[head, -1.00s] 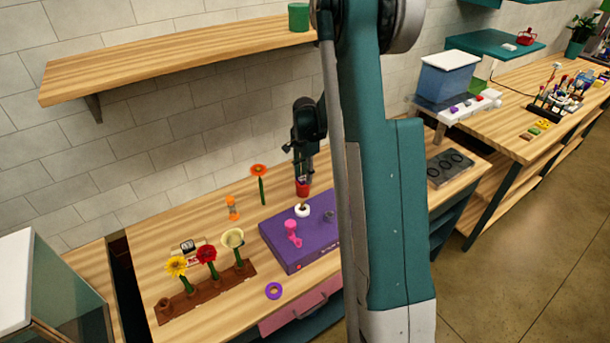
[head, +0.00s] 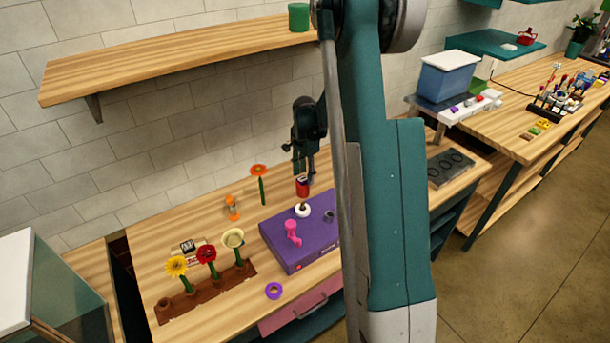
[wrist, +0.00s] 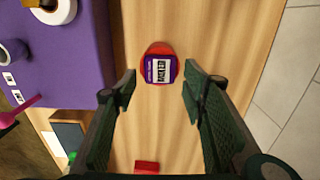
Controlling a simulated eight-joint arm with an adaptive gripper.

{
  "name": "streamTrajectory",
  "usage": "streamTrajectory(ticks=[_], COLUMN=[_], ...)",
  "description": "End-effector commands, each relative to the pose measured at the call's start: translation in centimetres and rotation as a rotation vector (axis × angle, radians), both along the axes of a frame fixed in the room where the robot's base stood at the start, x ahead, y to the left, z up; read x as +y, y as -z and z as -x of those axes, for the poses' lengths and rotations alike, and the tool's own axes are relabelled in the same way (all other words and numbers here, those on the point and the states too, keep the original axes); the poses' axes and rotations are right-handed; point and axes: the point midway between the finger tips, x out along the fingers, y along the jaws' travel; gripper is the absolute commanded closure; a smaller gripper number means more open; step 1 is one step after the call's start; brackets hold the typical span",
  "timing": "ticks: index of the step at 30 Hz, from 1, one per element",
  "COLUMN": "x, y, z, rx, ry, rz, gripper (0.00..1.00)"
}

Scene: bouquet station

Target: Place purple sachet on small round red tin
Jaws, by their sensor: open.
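The small round red tin (wrist: 146,50) stands on the wooden bench beside a purple box. The purple sachet (wrist: 161,69), with a white printed label, lies on top of the tin, roughly centred, with red rim showing around it. In the head view the red tin (head: 302,190) shows below my gripper (head: 303,170); the sachet is too small to make out clearly there. My gripper (wrist: 158,86) is open and empty in the wrist view, with its fingers apart on either side, above the tin and sachet and apart from them.
The purple box (head: 285,245) carries a white ring-shaped item (head: 302,210) and a pink item (head: 292,230). An orange flower (head: 259,171) stands to the left. A brown rack (head: 215,290) with flowers is at front left. A purple ring (head: 273,291) lies in front.

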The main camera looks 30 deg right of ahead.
Motion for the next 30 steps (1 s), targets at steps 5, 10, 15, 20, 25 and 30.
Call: streamTrajectory(ticks=[5,10,15,20,25,30], x=[0.0,0.0,0.0,0.0,0.0,0.0], y=[-1.7,-4.0,-6.6,-8.9,-10.7,-11.5], z=[0.0,0.0,0.0,0.0,0.0,0.0], rx=[0.0,0.0,0.0,0.0,0.0,0.0], ry=[0.0,0.0,0.0,0.0,0.0,0.0], rz=[0.0,0.0,0.0,0.0,0.0,0.0], gripper=[0.58,0.58,0.58,0.58,0.58,0.58])
